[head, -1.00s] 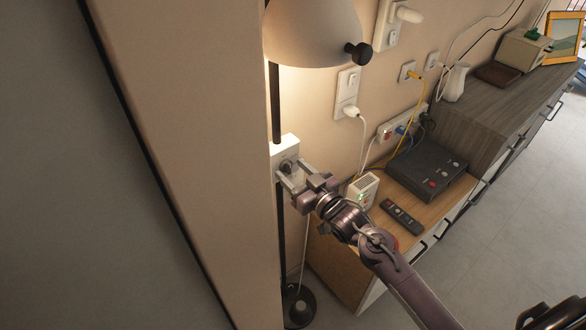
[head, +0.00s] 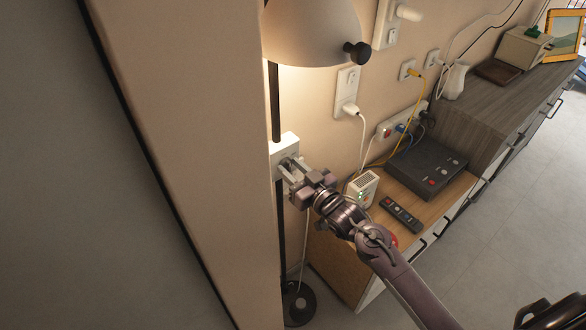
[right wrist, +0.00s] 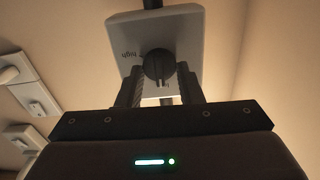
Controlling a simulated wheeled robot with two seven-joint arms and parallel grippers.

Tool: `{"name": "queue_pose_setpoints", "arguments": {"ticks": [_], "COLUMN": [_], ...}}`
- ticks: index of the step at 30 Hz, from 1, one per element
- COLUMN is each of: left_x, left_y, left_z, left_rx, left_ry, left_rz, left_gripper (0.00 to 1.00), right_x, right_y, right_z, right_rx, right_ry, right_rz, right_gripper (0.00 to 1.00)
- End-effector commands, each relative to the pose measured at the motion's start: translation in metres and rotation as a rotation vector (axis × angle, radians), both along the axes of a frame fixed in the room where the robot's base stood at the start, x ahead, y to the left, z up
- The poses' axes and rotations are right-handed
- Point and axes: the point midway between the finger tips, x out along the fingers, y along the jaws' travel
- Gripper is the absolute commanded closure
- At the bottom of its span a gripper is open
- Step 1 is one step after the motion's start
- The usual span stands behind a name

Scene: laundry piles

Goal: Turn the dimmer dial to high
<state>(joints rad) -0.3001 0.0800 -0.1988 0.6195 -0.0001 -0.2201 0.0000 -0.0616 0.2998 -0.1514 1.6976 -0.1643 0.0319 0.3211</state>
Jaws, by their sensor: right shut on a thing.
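The printed word "high" appears inverted left of the dial; another mark below is too small to read. My right gripper (head: 285,171) is at the plate, with its two fingers on either side of the dial, shut on it. In the wrist view the right gripper (right wrist: 160,82) hides the lower plate.
A lamp with a pale shade (head: 312,30) hangs just above my right gripper. A low cabinet (head: 345,240) to the right holds a small white box (head: 362,188), a remote (head: 401,214) and a black device (head: 428,165). A wall corner (head: 185,120) stands at left.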

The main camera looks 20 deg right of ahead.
Motion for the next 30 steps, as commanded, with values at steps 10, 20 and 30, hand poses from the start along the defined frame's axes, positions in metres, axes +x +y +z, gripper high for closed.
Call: {"name": "queue_pose_setpoints", "arguments": {"ticks": [10, 20, 30], "left_x": [0.0, 0.0, 0.0], "left_y": [-0.001, -0.002, -0.001], "left_z": [0.02, 0.042, 0.063], "left_rx": [-0.002, -0.002, -0.002], "left_ry": [0.0, 0.0, -0.001], "left_rz": [-0.002, -0.002, -0.002], "left_gripper": [0.64, 0.64, 0.64], "right_x": [0.0, 0.001, 0.001], "right_y": [-0.001, -0.002, -0.002], "right_z": [0.003, 0.002, 0.002], "right_rx": [0.215, 0.51, 0.813], "right_ry": [0.079, 0.186, 0.296], "right_rz": [0.0, -0.001, -0.001], "right_gripper": [0.9, 0.9, 0.9]}}
